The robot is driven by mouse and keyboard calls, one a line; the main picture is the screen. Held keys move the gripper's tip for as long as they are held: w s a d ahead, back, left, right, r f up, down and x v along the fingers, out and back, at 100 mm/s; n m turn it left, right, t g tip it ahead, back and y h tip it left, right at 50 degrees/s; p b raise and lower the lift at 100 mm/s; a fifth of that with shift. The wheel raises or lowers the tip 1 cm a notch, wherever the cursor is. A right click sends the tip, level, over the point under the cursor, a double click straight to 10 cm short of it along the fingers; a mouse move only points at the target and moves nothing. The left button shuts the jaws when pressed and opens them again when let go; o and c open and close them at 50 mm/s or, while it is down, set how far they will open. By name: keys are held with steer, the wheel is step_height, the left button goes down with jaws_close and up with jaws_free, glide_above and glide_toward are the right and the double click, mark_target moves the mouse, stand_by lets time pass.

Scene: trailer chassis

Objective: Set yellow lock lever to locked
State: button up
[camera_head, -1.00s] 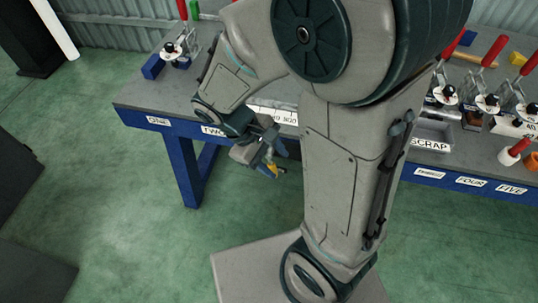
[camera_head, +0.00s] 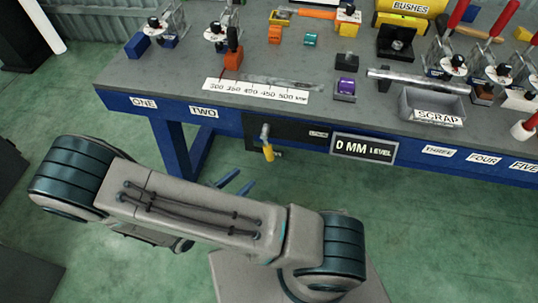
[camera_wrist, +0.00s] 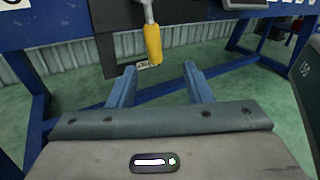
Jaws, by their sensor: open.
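The yellow lock lever (camera_head: 267,147) hangs down from a grey pivot on a dark panel (camera_head: 290,131) at the front edge of the bench. In the wrist view the lever's yellow grip (camera_wrist: 153,44) points almost straight down, ahead of my gripper and between the lines of its fingers. My gripper (camera_wrist: 157,80) is open and empty, its two blue fingers apart and not touching the lever. In the head view my gripper (camera_head: 234,182) shows only as blue fingertips below and left of the lever; my arm hides the rest. A small label beside the lever is partly hidden and unreadable.
A "D MM LEVEL" display (camera_head: 364,148) is right of the lever panel. The bench top (camera_head: 185,75) carries a white scale strip (camera_head: 256,90), a scrap tray (camera_head: 432,107) and several clamps. Blue bench legs (camera_head: 176,146) stand below.

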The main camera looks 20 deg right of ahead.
mark_target(266, 155)
steer(key=shift+n+t, duration=0.6)
steer(key=x, duration=0.4)
steer(key=f+x, duration=0.1)
steer(key=x, duration=0.8)
steer(key=shift+w+d+f, duration=0.1)
steer(key=shift+w+f, duration=0.1)
steer(key=shift+w, duration=0.05)
jaws_close()
